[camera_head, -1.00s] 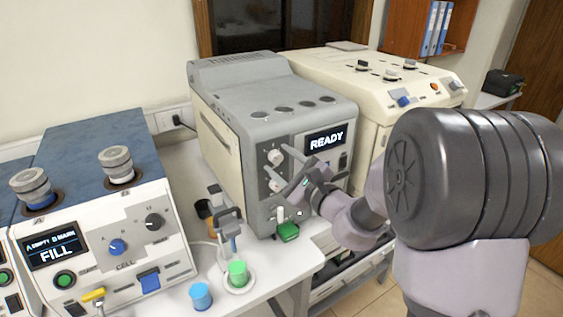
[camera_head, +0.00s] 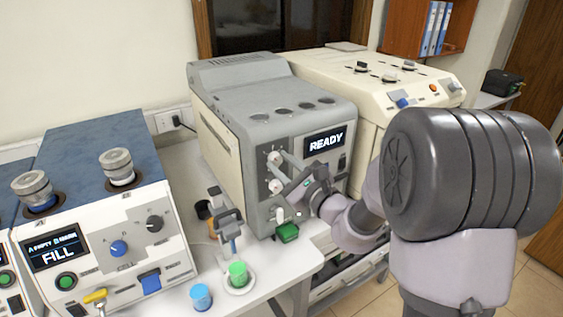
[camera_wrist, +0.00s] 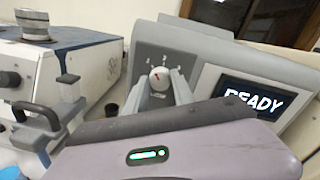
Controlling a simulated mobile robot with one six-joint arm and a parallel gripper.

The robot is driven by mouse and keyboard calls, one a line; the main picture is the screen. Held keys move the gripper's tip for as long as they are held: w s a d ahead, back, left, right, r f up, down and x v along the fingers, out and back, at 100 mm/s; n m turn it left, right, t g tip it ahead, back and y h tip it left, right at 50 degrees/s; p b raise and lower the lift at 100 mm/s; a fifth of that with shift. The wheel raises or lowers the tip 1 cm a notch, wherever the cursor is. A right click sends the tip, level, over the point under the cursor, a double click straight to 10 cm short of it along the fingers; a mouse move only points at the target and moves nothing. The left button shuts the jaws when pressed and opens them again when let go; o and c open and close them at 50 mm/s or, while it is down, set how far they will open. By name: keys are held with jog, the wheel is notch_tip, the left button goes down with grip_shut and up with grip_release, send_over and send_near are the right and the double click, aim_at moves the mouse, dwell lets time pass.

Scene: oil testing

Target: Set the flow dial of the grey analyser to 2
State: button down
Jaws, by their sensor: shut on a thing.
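The grey analyser (camera_head: 265,103) stands in the middle of the head view, its screen (camera_head: 326,140) reading READY. Its front has an upper white dial (camera_head: 274,157) and a lower white knob (camera_head: 276,187). In the wrist view one white dial (camera_wrist: 159,77) with a red mark near its top sits between my fingertips. My gripper (camera_wrist: 160,88) is shut on this dial, which appears to be the upper one. In the head view my gripper (camera_head: 282,165) reaches in from the right and partly covers the panel.
A blue-topped machine (camera_head: 95,150) reading FILL stands at left. A cream machine (camera_head: 375,80) stands behind at right. A grey clamp stand (camera_head: 228,225), a green cup (camera_head: 238,272), a blue cup (camera_head: 200,296) and a green item (camera_head: 287,232) are near the analyser's front.

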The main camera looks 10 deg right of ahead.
jog(key=m+p, duration=0.1)
jog(key=m, duration=0.2)
jog(key=shift+r+m+p, duration=0.1)
jog(key=shift+m+p, duration=0.2)
jog(key=shift+p, duration=0.05)
jog(key=shift+m+p, duration=1.05)
jog(key=shift+m, duration=0.85)
jog(key=c, duration=1.1)
grip_release()
